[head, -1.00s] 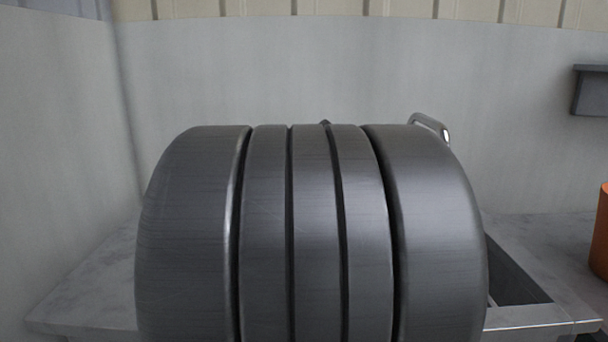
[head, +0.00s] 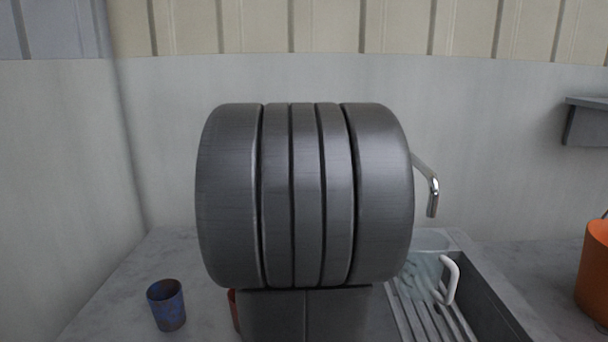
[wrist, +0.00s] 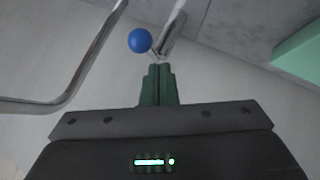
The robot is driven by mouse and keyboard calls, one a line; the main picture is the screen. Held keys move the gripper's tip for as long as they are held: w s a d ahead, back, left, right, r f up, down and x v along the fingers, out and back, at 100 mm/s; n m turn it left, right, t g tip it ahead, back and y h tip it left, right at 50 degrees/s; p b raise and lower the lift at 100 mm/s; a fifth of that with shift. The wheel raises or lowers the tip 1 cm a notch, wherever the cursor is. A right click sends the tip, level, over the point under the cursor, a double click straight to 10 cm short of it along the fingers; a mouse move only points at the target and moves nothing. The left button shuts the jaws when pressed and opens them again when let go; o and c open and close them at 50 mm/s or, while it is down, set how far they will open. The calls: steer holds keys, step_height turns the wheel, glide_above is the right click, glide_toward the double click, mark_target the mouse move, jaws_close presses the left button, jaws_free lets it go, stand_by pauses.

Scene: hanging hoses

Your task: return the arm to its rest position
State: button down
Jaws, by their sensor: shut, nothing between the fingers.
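In the head view a large dark grey ribbed cylinder, part of my own arm, fills the middle and hides what is behind it. My gripper is not visible there. In the wrist view my gripper (wrist: 159,70) has its dark green fingers together, with nothing between them. Beyond the fingertips a blue ball (wrist: 140,40) and a shiny metal tube (wrist: 172,38) show close by in the picture. I cannot tell whether either touches the fingers.
A bent metal spout (head: 433,190) rises behind the sink (head: 490,300), where a slatted rack (head: 425,312) and a white handle (head: 450,280) show. A blue cup (head: 167,305) stands left on the counter (head: 115,300). An orange pot (head: 593,275) stands right, below a wall shelf (head: 585,122).

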steer(key=shift+w+d+r+g+p, duration=0.1)
steer(key=shift+w+r+g+p, duration=0.3)
steer(key=shift+p, duration=1.5)
steer(key=shift+w+r+g+p, duration=0.1)
steer(key=shift+r+g+p, duration=0.35)
steer(key=shift+p, duration=1.45)
steer(key=r+g+p, duration=0.1)
steer(key=p, duration=0.6)
steer(key=shift+d+r+n+g, duration=0.15)
steer(key=shift+r+n+g, duration=0.1)
steer(key=shift+r+n, duration=0.1)
steer(key=shift+w+v, duration=0.15)
steer(key=shift+v, duration=1.1)
steer(key=shift+w+v, duration=0.15)
steer(key=shift+v, duration=1.1)
step_height(320, 180, down, 6)
steer(key=w+d+t+b, duration=0.1)
steer(key=b, duration=0.4)
steer(key=shift+w+d+b, duration=0.3)
steer(key=shift+w+b, duration=0.05)
steer(key=f+t+b, duration=0.1)
steer(key=b, duration=0.3)
steer(key=shift+s+a, duration=0.1)
steer(key=shift+s, duration=0.05)
